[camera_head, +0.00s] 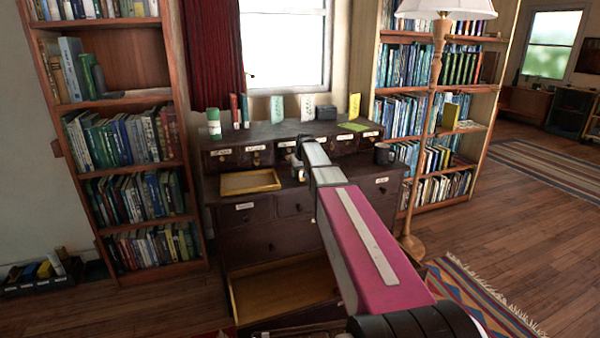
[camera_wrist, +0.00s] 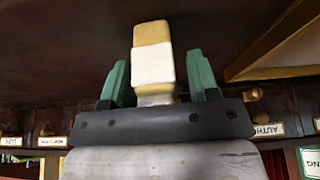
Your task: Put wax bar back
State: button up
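My gripper (camera_wrist: 158,75) has two green fingers, one on each side of the block. A gap shows between block and fingers, so they look open around it. In the head view my gripper reaches the dark desk (camera_head: 265,135) near its labelled small drawers, and my arm hides part of it. An open shallow drawer (camera_head: 250,181) with a yellow inside is to the left of my gripper.
A large lower drawer (camera_head: 285,290) also stands open. Books and a green jar (camera_head: 214,122) stand on the desk top. A floor lamp (camera_head: 437,60) and bookcases flank the desk.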

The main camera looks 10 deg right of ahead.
jog(key=a+v, duration=0.1)
jog(key=v, duration=1.1)
jog(key=s+f+m+g, duration=0.1)
jog(key=s+f+g, duration=0.1)
jog(key=s+f, duration=1.2)
jog(key=s+f+m+g, duration=0.1)
jog(key=s+f+g, duration=0.1)
jog(key=s+f, duration=1.3)
jog(key=s, duration=0.5)
jog(key=shift+f+g+h, duration=0.3)
jog(key=shift+h, duration=0.1)
jog(key=shift+s+d, duration=0.15)
jog(key=shift+d, duration=0.1)
